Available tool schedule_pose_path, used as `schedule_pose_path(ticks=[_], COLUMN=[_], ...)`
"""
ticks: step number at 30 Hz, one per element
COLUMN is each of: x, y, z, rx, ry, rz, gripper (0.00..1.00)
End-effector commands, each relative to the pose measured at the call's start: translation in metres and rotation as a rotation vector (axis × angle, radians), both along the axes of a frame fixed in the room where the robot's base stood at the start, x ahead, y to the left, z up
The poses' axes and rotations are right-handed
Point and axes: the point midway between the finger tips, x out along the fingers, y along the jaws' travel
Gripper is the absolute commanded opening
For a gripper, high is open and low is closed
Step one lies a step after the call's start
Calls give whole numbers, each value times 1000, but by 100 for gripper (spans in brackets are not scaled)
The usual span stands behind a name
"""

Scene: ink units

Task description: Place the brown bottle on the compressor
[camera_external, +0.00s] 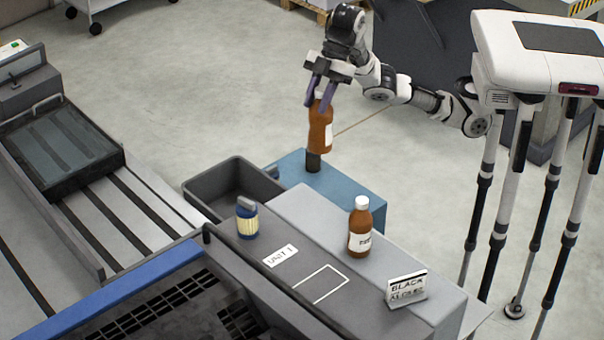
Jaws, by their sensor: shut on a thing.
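My gripper (318,99), with purple fingers, points down and is shut on the upper part of a brown bottle (318,130) with a pale label on its right side. The bottle is close to upright above a blue box (350,189), which may be the compressor; no marking confirms it. A short black cylinder (313,163) shows directly under the bottle on the box; I cannot tell whether they touch. A second brown bottle (360,228), with a white cap and label, stands upright on the grey unit in front.
The grey unit top (310,215) also carries a blue and yellow canister (247,219), a "UNIT 1" label (280,256), a white outline (318,284) and a "BLACK" sign (406,289). An empty dark bin (212,181) sits left of the blue box. Open floor lies behind.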

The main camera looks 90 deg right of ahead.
Motion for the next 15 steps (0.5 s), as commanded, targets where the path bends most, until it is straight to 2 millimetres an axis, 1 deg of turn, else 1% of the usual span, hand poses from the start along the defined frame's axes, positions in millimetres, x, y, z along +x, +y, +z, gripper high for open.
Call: schedule_pose_path(ticks=[1, 5, 8, 11, 12, 14, 15], x=[7, 24, 37, 50, 54, 60, 63], y=[-13, -45, -77, -117, -134, -159, -176], z=[3, 6, 9, 12, 13, 14, 14], rx=[3, 10, 15, 20, 21, 22, 23], ry=[-2, -5, -7, -10, -10, -11, -12], rz=[-20, -75, -128, -191, -217, -257, -283], gripper=[0, 0, 0, 0, 0, 0, 0])
